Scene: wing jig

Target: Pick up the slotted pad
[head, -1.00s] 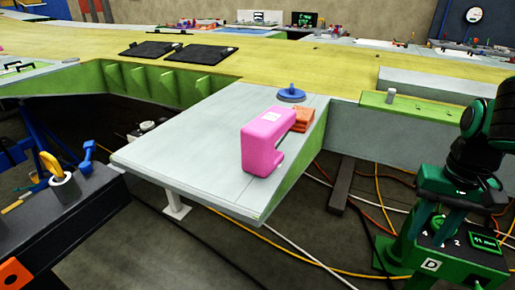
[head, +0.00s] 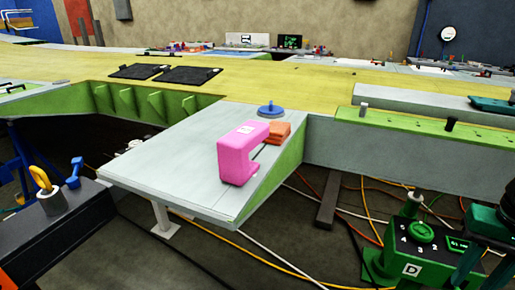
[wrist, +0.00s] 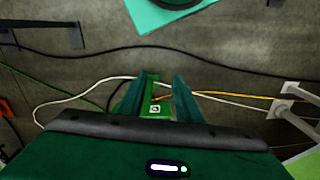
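An orange-brown pad (head: 279,132), which I take to be the slotted pad, lies on the grey wing panel near its right edge. It sits just behind a pink C-shaped block (head: 238,155), which hides part of it; slots are too small to make out. My gripper (wrist: 162,80) shows in the wrist view with its two green fingers apart and nothing between them. It is over the floor, away from the pad. In the head view only a dark part of my arm shows at the lower right edge.
A blue knobbed disc (head: 270,110) stands behind the pad. A green box marked D (head: 420,245) stands at the lower right. Cables (head: 262,250) cross the floor. A dark bench (head: 62,225) is at the left. The panel's left part is clear.

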